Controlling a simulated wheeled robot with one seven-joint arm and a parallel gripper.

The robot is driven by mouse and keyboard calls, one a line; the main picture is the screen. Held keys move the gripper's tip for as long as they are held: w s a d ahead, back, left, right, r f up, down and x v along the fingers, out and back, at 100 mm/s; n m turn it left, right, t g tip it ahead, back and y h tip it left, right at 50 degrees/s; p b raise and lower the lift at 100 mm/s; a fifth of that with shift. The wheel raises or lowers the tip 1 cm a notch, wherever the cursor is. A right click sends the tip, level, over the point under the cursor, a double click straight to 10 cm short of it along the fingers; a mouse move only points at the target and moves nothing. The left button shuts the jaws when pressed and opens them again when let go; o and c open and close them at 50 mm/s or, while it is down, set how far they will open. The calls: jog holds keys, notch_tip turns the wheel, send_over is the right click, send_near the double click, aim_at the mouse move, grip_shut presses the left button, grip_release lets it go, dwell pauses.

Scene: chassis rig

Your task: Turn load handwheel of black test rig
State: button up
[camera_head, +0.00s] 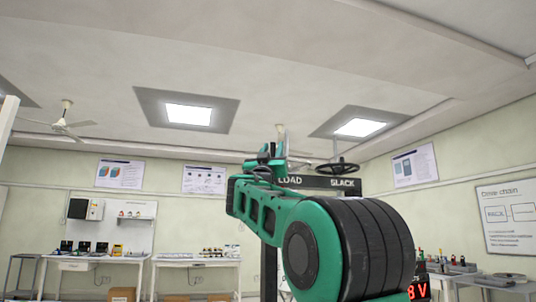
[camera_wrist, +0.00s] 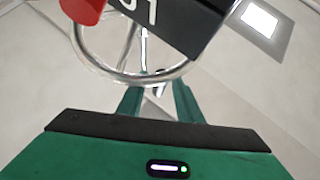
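The load handwheel shows in the wrist view as a silver ring (camera_wrist: 180,70) with thin spokes and a red part (camera_wrist: 82,10) at its upper left. A black beam with white letters (camera_wrist: 185,20) crosses behind it. In the head view the rig's dark beam (camera_head: 318,183) reads LOAD and SLACK; the load wheel there is mostly hidden by my arm. My gripper (camera_wrist: 158,95) has its two green fingers apart, with tips close to the ring's near rim. I cannot tell whether they touch it. My gripper is also at the LOAD end in the head view (camera_head: 270,156).
A black handwheel (camera_head: 338,169) sits above the SLACK end of the beam. Worktables (camera_head: 95,261) with equipment stand along the back wall.

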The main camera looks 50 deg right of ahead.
jog(key=shift+c, duration=0.5)
grip_shut()
jog(key=shift+s+n+t+y, duration=0.15)
jog(key=shift+n+t+y, duration=0.15)
jog(key=shift+t, duration=0.4)
jog(key=shift+o, duration=0.5)
grip_release()
jog(key=v, duration=1.1)
